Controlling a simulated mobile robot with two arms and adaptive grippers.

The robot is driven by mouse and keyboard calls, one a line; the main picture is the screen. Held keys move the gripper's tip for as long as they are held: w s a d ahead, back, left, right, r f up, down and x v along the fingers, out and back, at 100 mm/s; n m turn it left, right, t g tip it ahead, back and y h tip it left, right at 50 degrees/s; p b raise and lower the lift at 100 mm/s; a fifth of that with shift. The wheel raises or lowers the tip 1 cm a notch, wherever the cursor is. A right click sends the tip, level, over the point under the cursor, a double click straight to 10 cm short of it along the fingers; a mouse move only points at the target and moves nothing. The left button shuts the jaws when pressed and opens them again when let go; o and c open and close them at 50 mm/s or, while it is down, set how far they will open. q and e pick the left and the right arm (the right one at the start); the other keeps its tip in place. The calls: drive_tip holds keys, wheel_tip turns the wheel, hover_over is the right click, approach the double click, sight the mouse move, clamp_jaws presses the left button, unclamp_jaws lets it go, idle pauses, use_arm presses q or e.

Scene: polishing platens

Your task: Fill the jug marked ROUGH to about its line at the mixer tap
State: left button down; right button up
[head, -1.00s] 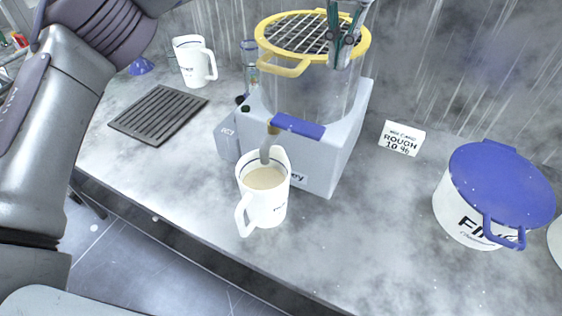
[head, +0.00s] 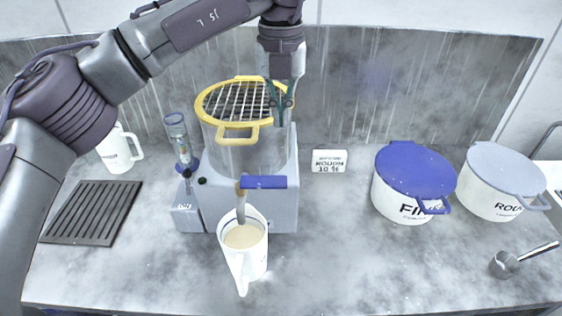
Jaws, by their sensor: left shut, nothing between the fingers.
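A white jug (head: 256,262) stands on the bench under the tap of the mixer (head: 283,212). It holds pale beige liquid (head: 243,236), with its surface below a dark line inside the rim. The jug's marking is turned away and I cannot read it. The mixer's blue tap lever (head: 264,182) sits above the jug, and a greyish spout (head: 241,205) reaches down to it. My left gripper (head: 281,108) is shut and empty, pointing down at the right of the mixer's yellow-rimmed top grate (head: 238,101). My right gripper is not in view.
A second white jug (head: 116,152) stands at the back left behind a dark slotted drain mat (head: 90,212). A card (head: 329,160) reads ROUGH 10 %. A blue-lidded FINE pot (head: 402,205), a grey-lidded pot (head: 490,200) and a metal ladle (head: 505,264) are at the right.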

use_arm(q)
drive_tip(key=p, duration=0.3)
hover_over(278, 180)
wheel_tip(278, 180, down, 6)
wheel_tip(278, 180, down, 6)
drive_tip(key=p, duration=0.2)
drive_tip(key=shift+s+f+p, duration=0.1)
drive_tip(key=shift+p, duration=0.2)
drive_tip(key=shift+f, duration=0.8)
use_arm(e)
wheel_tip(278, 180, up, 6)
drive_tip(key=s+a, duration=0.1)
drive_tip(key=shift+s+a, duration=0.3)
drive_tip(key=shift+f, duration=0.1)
